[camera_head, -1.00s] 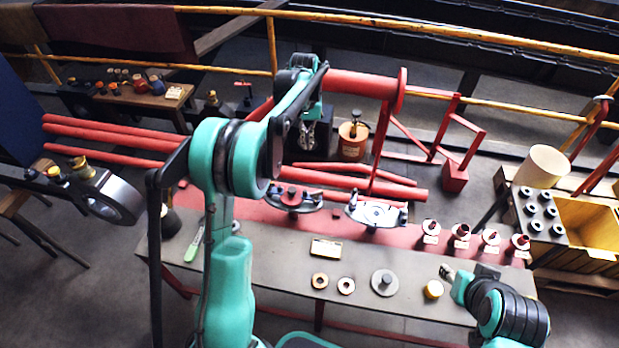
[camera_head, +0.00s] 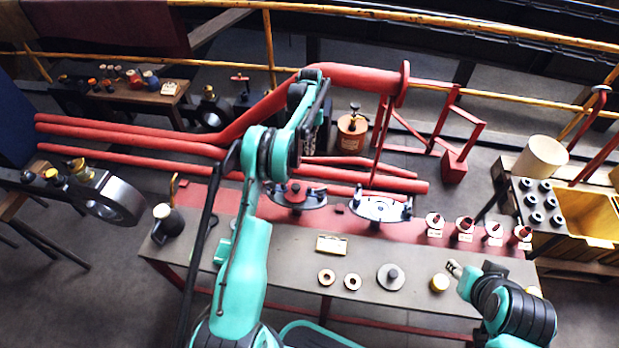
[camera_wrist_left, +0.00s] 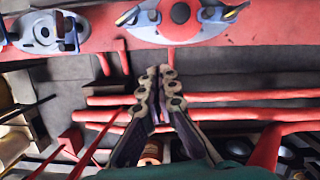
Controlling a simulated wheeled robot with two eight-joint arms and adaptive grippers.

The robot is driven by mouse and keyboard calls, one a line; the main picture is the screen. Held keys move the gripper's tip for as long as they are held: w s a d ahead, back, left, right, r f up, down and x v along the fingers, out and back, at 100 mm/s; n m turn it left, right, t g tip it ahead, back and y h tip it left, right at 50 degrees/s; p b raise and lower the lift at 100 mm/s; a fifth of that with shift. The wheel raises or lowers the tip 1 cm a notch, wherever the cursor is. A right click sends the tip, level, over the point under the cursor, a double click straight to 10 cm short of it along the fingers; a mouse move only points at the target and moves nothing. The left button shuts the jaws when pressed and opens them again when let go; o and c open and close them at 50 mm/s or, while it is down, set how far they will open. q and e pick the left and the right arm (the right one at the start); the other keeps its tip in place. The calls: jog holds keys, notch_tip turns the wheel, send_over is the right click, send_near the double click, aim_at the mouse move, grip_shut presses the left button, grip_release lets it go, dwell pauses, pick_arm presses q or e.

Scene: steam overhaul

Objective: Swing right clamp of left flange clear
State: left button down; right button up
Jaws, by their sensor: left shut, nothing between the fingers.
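The left flange (camera_head: 296,197) has a red centre and dark clamps at its ends. Its right clamp (camera_head: 317,192) shows small in the head view. In the left wrist view, which looks back from the far side, the flange (camera_wrist_left: 181,12) is at the top and this clamp (camera_wrist_left: 127,16) is at its left end. My left gripper (camera_wrist_left: 160,70) is shut and empty, apart from the flange, with red pipes behind its fingers. In the head view my arm partly hides it. My right gripper (camera_head: 454,268) is over the bench's right part; its finger opening is unclear.
The right flange (camera_head: 380,209) is beside the left one on the red strip of the bench (camera_head: 300,260). Several small red-topped parts (camera_head: 465,228) stand to the right. Red pipes (camera_head: 130,150) run behind the bench. An orange can (camera_head: 352,133) stands behind.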

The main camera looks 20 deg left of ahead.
pick_arm(q)
jog(key=b+x, duration=0.1)
jog(key=x, duration=0.2)
jog(key=s+b+x, duration=0.1)
jog(key=b+x, duration=0.1)
jog(key=x, duration=0.2)
jog(key=s+d+b+x, duration=0.1)
jog(key=x, duration=0.2)
jog(key=shift+s+b, duration=0.3)
jog(key=shift+b, duration=0.05)
jog(key=shift+s+d, duration=0.3)
jog(key=shift+s, duration=0.3)
